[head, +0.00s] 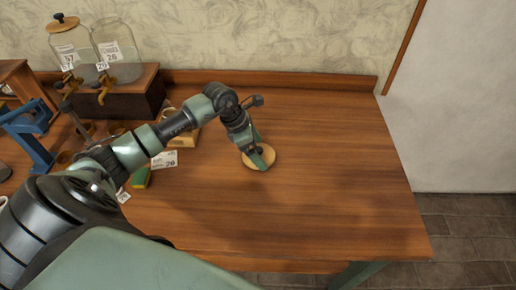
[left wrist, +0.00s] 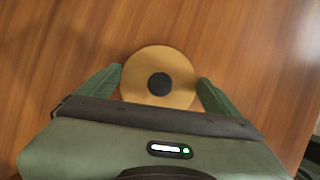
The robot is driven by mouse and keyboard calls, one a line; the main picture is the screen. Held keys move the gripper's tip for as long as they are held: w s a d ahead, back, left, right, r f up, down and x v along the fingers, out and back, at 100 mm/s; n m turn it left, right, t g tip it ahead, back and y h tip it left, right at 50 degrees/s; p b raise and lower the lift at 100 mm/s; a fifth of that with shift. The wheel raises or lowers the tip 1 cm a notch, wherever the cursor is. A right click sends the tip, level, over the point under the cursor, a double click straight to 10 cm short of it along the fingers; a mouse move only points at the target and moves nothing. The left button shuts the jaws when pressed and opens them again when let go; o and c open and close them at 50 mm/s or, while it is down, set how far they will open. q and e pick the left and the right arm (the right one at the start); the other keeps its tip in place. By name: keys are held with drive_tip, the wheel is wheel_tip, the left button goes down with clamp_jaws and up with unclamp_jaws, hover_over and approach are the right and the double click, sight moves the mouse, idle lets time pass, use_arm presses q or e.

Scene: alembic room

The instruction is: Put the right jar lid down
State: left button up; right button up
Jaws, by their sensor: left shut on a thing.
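The right jar lid (head: 271,153) is a round, pale wooden disc. It lies level over the open middle of the table, and I cannot tell whether it touches the wood. In the left wrist view the lid (left wrist: 158,59) shows its dark round knob, with one green finger at each side of its rim. My left gripper (head: 260,158) is shut on the lid from above. The right jar (head: 117,52) is clear glass with an open top and stands at the back left. My right gripper is not in view.
The left jar (head: 72,48) wears its wooden lid, beside the right jar on a dark wooden stand (head: 135,98). A blue metal frame (head: 35,150), a green and yellow sponge (head: 141,178) and a label card (head: 164,159) are at left. The table's right side (head: 350,170) is clear.

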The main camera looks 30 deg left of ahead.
use_arm(q)
drive_tip(key=shift+f, duration=0.15)
drive_tip(key=o, duration=1)
drive_tip(key=shift+a+r, duration=0.1)
drive_tip(key=shift+r, duration=0.3)
drive_tip(key=b+v, duration=0.2)
drive_tip(key=v, duration=0.9)
drive_tip(key=shift+s+r, duration=0.2)
drive_tip(key=shift+r, duration=0.1)
